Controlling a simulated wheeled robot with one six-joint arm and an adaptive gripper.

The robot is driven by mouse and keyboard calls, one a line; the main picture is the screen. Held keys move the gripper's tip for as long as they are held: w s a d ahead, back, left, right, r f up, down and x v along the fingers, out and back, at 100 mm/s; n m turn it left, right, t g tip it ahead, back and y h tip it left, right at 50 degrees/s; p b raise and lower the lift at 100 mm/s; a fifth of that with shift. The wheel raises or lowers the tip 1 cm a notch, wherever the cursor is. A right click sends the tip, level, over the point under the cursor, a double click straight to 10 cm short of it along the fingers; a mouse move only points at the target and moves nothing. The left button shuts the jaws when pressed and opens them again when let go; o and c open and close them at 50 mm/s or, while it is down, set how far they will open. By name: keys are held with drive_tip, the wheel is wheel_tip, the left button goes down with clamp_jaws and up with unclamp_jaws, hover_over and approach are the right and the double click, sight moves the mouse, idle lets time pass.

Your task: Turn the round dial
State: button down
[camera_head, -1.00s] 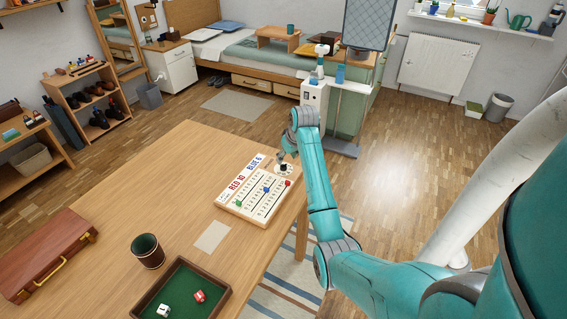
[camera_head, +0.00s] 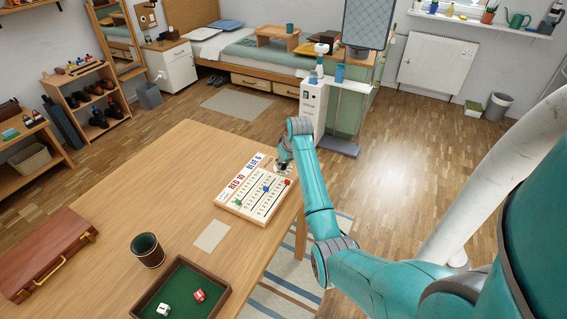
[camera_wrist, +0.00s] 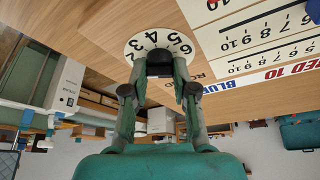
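The round dial is a white disc with black numbers (camera_wrist: 133,56) around a dark middle knob (camera_wrist: 159,57). In the head view the dial (camera_head: 283,172) lies at the table's far right edge, beside the score board, and my gripper hides much of it. My gripper (camera_wrist: 160,66) is over the dial, with one finger on each side of the knob. The fingers look spread, and I cannot tell whether they touch the knob. In the head view my gripper (camera_head: 282,161) points down at the dial.
The white score board (camera_head: 253,190), marked RED 10 and BLUE 6 with coloured pegs, lies close beside the dial. A green tray (camera_head: 182,290) with dice, a dark cup (camera_head: 147,250), a card (camera_head: 212,236) and a brown case (camera_head: 45,250) are on the table (camera_head: 140,190).

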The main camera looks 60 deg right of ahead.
drive_tip(key=shift+n, duration=0.4)
drive_tip(key=n+y, duration=0.1)
drive_tip(key=n, duration=0.2)
drive_tip(key=shift+d, duration=0.15)
drive_tip(key=shift+n+y, duration=1)
drive_tip(key=shift+n, duration=1.1)
drive_tip(key=c, duration=0.9)
unclamp_jaws()
drive_tip(key=v, duration=1.2)
